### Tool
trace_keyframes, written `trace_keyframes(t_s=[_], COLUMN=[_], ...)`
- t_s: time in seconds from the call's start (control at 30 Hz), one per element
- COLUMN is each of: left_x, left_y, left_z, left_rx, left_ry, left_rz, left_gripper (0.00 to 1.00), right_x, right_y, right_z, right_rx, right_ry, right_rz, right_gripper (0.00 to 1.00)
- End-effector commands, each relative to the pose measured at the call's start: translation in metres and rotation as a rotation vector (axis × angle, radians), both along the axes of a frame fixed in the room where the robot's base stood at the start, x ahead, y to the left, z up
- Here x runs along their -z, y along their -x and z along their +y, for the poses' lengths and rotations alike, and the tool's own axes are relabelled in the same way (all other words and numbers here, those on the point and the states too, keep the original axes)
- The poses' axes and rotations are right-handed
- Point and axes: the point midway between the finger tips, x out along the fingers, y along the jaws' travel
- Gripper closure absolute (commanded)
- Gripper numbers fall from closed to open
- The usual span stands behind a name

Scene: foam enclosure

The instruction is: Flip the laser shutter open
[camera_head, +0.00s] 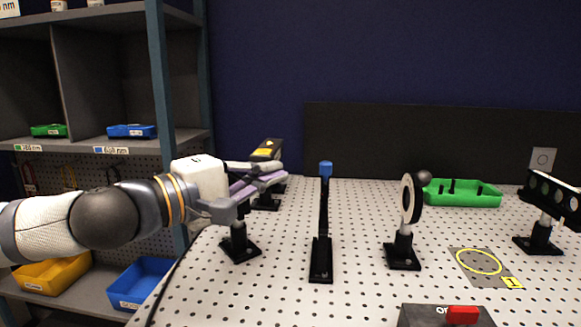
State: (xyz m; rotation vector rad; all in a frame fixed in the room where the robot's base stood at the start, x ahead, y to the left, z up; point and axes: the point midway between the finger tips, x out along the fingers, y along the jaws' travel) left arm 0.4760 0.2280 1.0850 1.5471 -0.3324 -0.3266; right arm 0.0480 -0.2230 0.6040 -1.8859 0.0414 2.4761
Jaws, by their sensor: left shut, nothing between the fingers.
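The laser shutter (323,225) appears to be the narrow black upright piece with a blue tip (326,168), standing on a black base on the perforated table. My left gripper (280,176) comes in from the left, shut and empty, to the left of the shutter. A gap shows between its fingertips and the shutter in the picture. A black box with a yellow label (266,150), perhaps the laser, stands behind the gripper and is partly hidden by it. My right gripper is not in view.
A black post mount (239,246) stands below my left gripper, its top hidden. A round optic (408,200) stands right of the shutter. A green tray (462,194), a holder with several lenses (552,200) and a box with a red switch (462,315) are farther right. Shelves stand left.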

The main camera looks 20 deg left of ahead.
Motion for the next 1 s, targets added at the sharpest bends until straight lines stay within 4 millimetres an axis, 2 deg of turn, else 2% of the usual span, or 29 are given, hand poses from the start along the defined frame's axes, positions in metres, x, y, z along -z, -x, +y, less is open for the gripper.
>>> trace_keyframes(t_s=[0.03,0.2,0.43,0.6,0.83,1.0], left_x=[0.008,0.008,0.004,0.003,0.002,-0.002], left_y=[-0.010,-0.043,-0.074,-0.081,-0.081,-0.071], left_z=[-0.005,-0.020,-0.033,-0.036,-0.036,-0.039], left_rx=[0.003,0.002,0.000,0.000,0.000,0.001], left_ry=[0.000,0.000,0.001,0.002,0.001,-0.001], left_rz=[0.011,0.010,0.006,0.004,0.004,-0.002], left_gripper=[1.00,1.00,1.00,1.00,1.00,1.00], right_x=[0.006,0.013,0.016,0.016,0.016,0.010], right_y=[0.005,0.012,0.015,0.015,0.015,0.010], right_z=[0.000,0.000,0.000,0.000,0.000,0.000], right_rx=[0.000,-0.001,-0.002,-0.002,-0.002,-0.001], right_ry=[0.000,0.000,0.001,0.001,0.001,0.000], right_rz=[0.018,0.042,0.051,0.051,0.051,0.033], right_gripper=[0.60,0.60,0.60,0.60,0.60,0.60])
